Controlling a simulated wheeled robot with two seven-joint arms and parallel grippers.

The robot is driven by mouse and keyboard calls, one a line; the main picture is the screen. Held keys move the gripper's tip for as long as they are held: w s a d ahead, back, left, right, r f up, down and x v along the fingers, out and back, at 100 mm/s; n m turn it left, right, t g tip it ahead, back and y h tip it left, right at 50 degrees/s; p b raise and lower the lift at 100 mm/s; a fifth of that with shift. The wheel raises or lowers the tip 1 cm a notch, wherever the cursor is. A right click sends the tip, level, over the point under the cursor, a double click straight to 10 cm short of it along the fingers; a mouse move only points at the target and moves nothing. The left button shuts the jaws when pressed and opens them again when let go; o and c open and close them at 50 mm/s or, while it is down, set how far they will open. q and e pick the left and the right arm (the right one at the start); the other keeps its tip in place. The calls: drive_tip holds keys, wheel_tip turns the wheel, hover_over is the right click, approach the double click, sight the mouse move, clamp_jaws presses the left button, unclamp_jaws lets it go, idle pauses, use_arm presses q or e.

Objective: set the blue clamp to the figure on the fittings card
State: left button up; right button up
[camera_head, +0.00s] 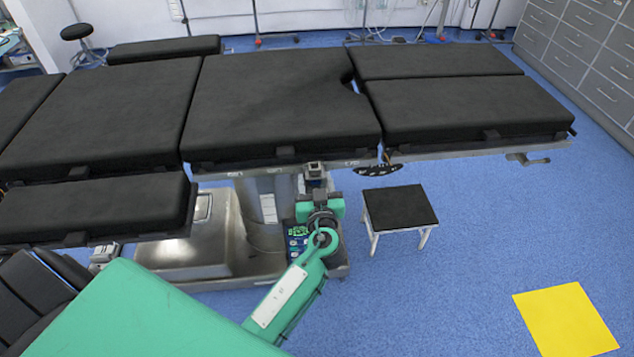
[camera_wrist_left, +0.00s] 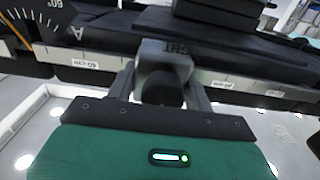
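My left gripper (camera_head: 315,182) is at the near side rail of the operating table, below the middle cushion. In the left wrist view its two fingers (camera_wrist_left: 163,88) stand on either side of a grey clamp block (camera_wrist_left: 166,58) with a dark round knob (camera_wrist_left: 162,93). The block is at the rail; I cannot tell whether the fingers press on it. No part of it looks clearly blue. A black fan-shaped dial (camera_wrist_left: 38,22) with white marks and a "60°" figure is at upper left; it also shows in the head view (camera_head: 378,170). I cannot identify a fittings card. My right gripper is not in view.
The side rail (camera_wrist_left: 235,86) carries white labels, seen upside down. The operating table (camera_head: 280,95) has black cushions. A black-topped stool (camera_head: 400,208) stands right of the table base (camera_head: 190,250). A yellow sheet (camera_head: 567,322) lies on the open blue floor. Grey drawers (camera_head: 590,45) stand at right.

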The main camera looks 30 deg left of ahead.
use_arm(q)
drive_tip(key=o, duration=0.3)
drive_tip(key=shift+s+d, duration=0.1)
drive_tip(key=shift+s, duration=0.05)
drive_tip(key=b+v, duration=0.3)
drive_tip(key=v, duration=1)
drive_tip(key=shift+s+d, duration=0.2)
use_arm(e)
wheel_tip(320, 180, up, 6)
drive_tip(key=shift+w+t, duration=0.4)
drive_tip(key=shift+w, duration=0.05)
use_arm(q)
drive_tip(key=shift+f, duration=0.1)
